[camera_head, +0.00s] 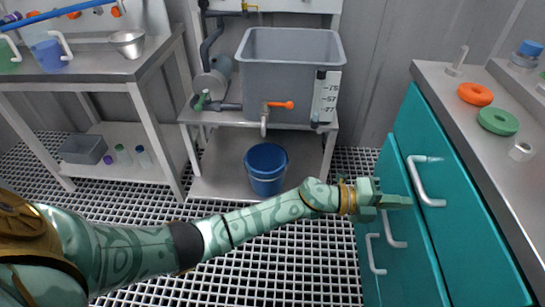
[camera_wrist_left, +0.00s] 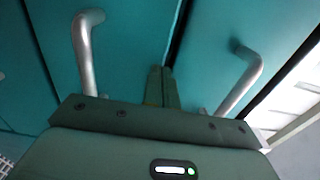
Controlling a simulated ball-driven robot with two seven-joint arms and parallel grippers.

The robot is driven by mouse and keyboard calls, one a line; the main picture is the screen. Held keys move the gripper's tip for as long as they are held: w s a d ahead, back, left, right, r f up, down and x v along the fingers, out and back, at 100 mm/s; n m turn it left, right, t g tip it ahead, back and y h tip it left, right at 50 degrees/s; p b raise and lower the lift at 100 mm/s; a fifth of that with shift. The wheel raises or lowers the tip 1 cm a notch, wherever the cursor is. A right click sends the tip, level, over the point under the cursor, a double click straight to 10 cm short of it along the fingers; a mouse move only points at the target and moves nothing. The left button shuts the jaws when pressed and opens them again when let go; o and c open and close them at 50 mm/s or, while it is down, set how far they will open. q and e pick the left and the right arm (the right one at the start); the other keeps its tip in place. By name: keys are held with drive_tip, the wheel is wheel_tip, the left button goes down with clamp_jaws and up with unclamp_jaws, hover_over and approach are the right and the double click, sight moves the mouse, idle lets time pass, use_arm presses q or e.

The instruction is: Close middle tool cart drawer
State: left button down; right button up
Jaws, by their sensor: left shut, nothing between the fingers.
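The teal tool cart (camera_head: 408,105) stands at the right with its drawer fronts facing left. The middle drawer (camera_head: 428,268) has a pale bar handle (camera_head: 393,232); a dark line separates it from the upper front. How far it stands out is hard to tell. My left gripper (camera_head: 405,201) is shut and empty, its fingers pointing right at the middle drawer front, above that handle. Contact cannot be told. In the left wrist view the shut fingers (camera_wrist_left: 161,80) point at teal fronts, between two handles (camera_wrist_left: 84,55) (camera_wrist_left: 243,75), near a dark gap.
The upper front's handle (camera_head: 427,181) is close right of my gripper; a lower handle (camera_head: 374,254) is below. A grey tank (camera_head: 290,75) and blue bucket (camera_head: 266,165) stand behind. The grating floor is open.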

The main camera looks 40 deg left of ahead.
use_arm(q)
drive_tip(key=shift+w+d+r, duration=0.1)
drive_tip(key=shift+w+d, duration=0.15)
drive_tip(key=shift+d, duration=0.15)
use_arm(e)
drive_tip(key=shift+w+r, duration=0.25)
drive_tip(key=shift+r, duration=0.05)
use_arm(q)
drive_tip(key=shift+r, duration=0.2)
